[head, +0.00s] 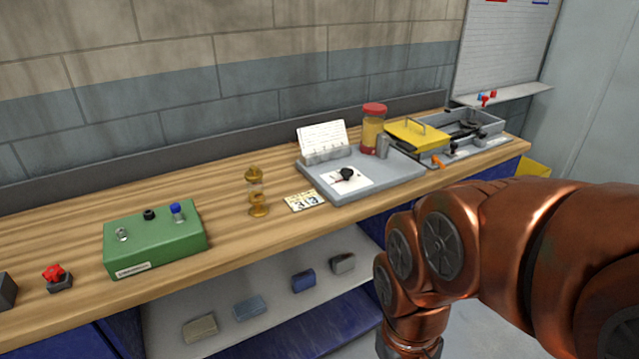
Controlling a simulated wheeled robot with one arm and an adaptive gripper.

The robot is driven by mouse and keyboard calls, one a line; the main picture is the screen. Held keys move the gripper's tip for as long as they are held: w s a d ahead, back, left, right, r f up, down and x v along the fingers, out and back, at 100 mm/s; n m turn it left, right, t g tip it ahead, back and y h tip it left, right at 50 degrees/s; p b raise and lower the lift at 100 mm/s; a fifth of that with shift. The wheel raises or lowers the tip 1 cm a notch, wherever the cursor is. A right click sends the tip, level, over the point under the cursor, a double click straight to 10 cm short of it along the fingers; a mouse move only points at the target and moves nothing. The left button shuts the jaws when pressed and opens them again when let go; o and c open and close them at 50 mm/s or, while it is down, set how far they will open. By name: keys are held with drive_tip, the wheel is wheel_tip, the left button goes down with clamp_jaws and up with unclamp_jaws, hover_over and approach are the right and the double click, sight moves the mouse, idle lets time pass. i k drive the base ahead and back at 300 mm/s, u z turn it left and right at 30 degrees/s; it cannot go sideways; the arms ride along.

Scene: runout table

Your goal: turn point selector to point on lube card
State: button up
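A black knob with a pointer (346,174) sits on a white plate on the grey tray (400,178), right of centre in the head view; it looks like the point selector. Its exact pointing direction is too small to read. A white ruled card (322,136) stands tilted in a grey holder at the tray's back left; it may be the lube card, and its writing is not legible. A small printed card (304,201) lies flat on the wood left of the tray. My copper arm hangs at the right, in front of the bench. My gripper is below the picture's edge.
A red-lidded jar (373,130) and a grey cylinder (383,146) stand at the tray's back. A toolbox with a yellow lid (417,133) is at the right. A brass-and-glass oiler (256,190) and a green control box (155,240) stand left. Bare wood lies between them.

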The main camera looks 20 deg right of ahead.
sight(346, 173)
drive_tip(key=u, duration=0.5)
drive_tip(key=i, duration=0.95)
drive_tip(key=u, duration=0.05)
